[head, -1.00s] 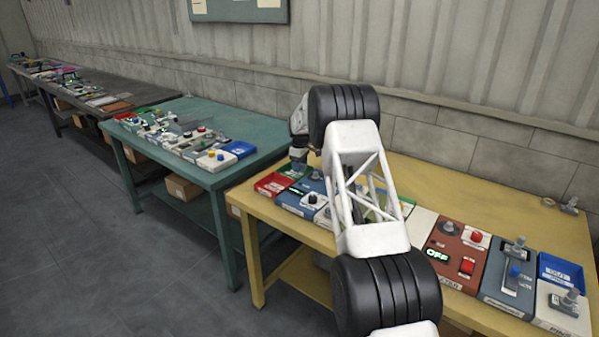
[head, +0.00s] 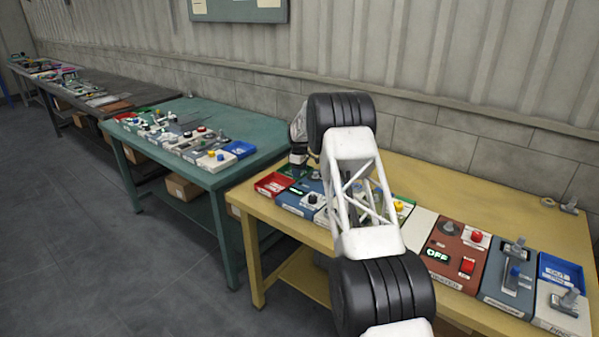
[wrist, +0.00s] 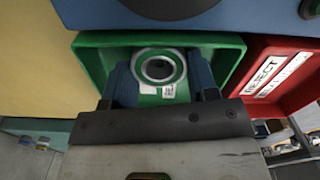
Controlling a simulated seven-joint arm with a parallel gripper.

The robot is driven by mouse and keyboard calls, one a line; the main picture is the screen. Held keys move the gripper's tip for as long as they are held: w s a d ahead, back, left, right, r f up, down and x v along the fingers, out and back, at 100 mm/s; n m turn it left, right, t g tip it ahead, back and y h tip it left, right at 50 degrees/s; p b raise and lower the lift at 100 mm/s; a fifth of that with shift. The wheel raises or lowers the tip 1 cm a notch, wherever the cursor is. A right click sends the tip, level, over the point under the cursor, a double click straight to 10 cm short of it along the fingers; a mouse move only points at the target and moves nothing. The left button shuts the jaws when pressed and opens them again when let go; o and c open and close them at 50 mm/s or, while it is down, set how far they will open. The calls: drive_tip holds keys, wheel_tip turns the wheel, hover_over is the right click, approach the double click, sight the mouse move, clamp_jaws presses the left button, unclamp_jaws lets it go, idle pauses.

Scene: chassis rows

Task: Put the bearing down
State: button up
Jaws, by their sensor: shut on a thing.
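The bearing (wrist: 158,67) is a grey ring with a dark-edged bore. In the wrist view it sits between the two blue-grey fingers of my gripper (wrist: 162,78), which is shut on it. Behind it is a green tray (wrist: 93,63), and the bearing shows within the tray's outline. I cannot tell whether it touches the tray floor. In the head view my gripper (head: 298,166) is low at the left end of the yellow table, by the green tray (head: 287,173); the bearing is hidden there.
A red tray marked REJECT (wrist: 281,75) adjoins the green tray on the right in the wrist view. A blue panel (wrist: 240,18) lies along its far side. The yellow table (head: 470,185) carries several panels; its back strip is mostly clear. A teal table (head: 222,118) stands to the left.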

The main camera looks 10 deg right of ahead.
drive_tip(key=o, duration=1)
drive_tip(key=shift+f, duration=0.1)
drive_tip(key=shift+o, duration=0.2)
wheel_tip(320, 180, up, 12)
drive_tip(key=shift+r, duration=0.2)
idle(0.6)
